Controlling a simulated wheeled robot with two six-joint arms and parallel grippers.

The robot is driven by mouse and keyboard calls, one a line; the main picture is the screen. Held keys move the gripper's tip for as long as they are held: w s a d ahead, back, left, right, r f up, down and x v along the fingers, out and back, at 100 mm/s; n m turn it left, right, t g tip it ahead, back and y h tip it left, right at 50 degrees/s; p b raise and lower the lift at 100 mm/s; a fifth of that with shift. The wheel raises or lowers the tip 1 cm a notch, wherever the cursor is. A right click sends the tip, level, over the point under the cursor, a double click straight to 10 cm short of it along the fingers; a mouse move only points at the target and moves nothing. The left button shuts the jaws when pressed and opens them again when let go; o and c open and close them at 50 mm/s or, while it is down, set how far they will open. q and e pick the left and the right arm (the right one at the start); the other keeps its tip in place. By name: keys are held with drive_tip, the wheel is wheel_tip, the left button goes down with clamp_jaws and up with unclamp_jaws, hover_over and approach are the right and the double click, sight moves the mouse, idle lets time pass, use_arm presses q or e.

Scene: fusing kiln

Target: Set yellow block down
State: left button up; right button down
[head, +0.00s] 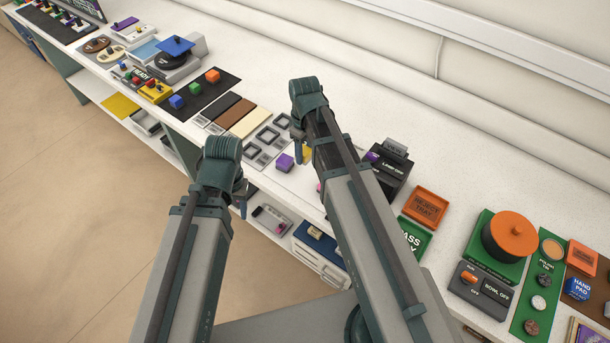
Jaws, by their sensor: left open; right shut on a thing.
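A yellow block (307,153) shows in the head view, partly hidden behind my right arm. My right gripper (299,151) is shut on it, low over the white counter. I cannot tell whether the block touches the surface. My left gripper (240,205) is open and empty, near the counter's front edge and left of my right gripper.
Square grey frames (267,135) lie to the left, beyond them a dark mat (205,98) with coloured blocks. Right of my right arm are a black lamp box (388,170), an orange reject tray (426,206) and a green pass tray (414,238). The counter behind is clear.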

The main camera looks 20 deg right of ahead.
sight(305, 179)
drive_tip(key=shift+f+b, duration=5.1)
drive_tip(key=shift+f, duration=0.05)
drive_tip(key=shift+r, duration=0.15)
drive_tip(key=shift+c, duration=1.6)
unclamp_jaws()
wheel_tip(305, 179, up, 12)
drive_tip(key=p, duration=1.2)
drive_tip(key=s+a+m+h, duration=0.1)
drive_tip(key=s+a+m, duration=0.2)
drive_tip(key=s+a, duration=0.7)
drive_tip(key=s, duration=0.4)
drive_tip(key=shift+a+m, duration=0.3)
drive_tip(key=shift+m, duration=0.1)
